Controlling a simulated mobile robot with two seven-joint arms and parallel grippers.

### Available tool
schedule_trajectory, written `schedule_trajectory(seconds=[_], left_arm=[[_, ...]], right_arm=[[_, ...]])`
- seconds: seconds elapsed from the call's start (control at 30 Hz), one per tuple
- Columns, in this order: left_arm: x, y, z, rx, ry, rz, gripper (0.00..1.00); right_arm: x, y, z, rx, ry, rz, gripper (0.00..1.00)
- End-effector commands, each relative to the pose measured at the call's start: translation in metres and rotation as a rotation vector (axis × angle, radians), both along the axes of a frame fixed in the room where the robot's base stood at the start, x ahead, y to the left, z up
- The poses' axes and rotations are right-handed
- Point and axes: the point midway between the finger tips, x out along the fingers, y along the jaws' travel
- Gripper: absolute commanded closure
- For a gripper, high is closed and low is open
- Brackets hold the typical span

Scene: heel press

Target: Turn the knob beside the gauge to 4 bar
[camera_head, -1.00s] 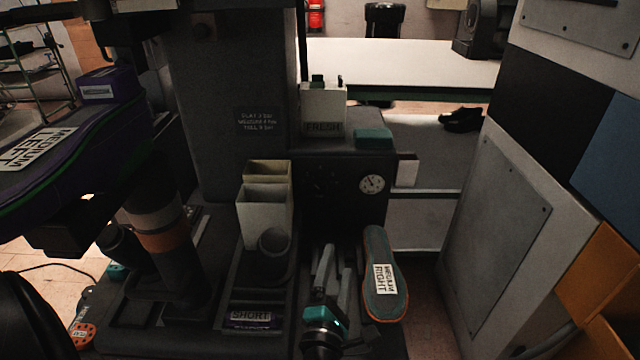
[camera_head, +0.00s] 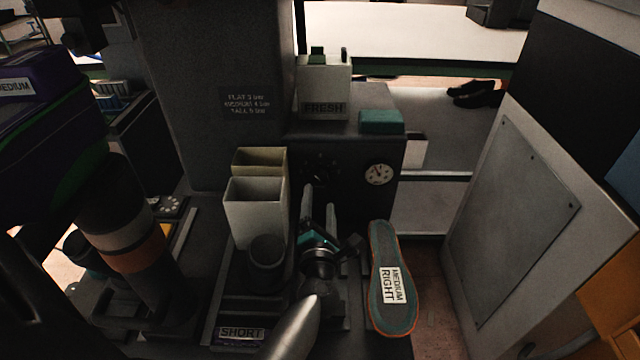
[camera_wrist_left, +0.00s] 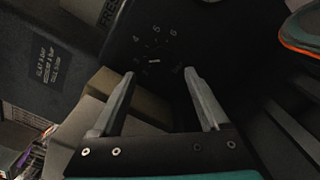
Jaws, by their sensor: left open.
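The dark knob (camera_head: 320,172) is on the black front panel, left of the round white gauge (camera_head: 379,174). Both are small in the head view; I cannot read the needle's value. In the left wrist view the knob (camera_wrist_left: 153,61) shows a short pale mark, with numbers including 4, 5 and 6 around it. My left gripper (camera_head: 319,198) is open and empty, below and in front of the knob. In the wrist view its fingers (camera_wrist_left: 160,74) stand either side of the knob, apparently short of it. My right gripper is not in view.
A white and a yellowish bin (camera_head: 255,212) stand close left of my gripper. A "MEDIUM RIGHT" insole (camera_head: 393,285) is at right. A FRESH box (camera_head: 323,90) and green block (camera_head: 381,121) sit on top of the panel. A sign (camera_head: 247,104) lists bar values.

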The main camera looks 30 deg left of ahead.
Motion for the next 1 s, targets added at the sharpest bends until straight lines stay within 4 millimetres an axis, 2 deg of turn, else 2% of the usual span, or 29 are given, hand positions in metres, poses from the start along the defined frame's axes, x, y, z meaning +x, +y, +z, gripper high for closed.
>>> schedule_trajectory(seconds=[0.2, 0.4, 0.83, 1.0], left_arm=[[0.034, 0.021, -0.001, 0.002, -0.001, -0.001, 0.22], [0.053, 0.032, -0.001, 0.002, 0.000, -0.001, 0.22], [0.060, 0.037, 0.000, 0.000, 0.001, -0.001, 0.22], [0.060, 0.037, 0.000, 0.001, 0.001, -0.001, 0.40]], right_arm=[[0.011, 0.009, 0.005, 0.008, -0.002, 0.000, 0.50], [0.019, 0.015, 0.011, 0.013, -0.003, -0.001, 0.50], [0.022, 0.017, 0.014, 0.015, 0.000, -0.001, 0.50], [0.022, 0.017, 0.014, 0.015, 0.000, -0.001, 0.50]])
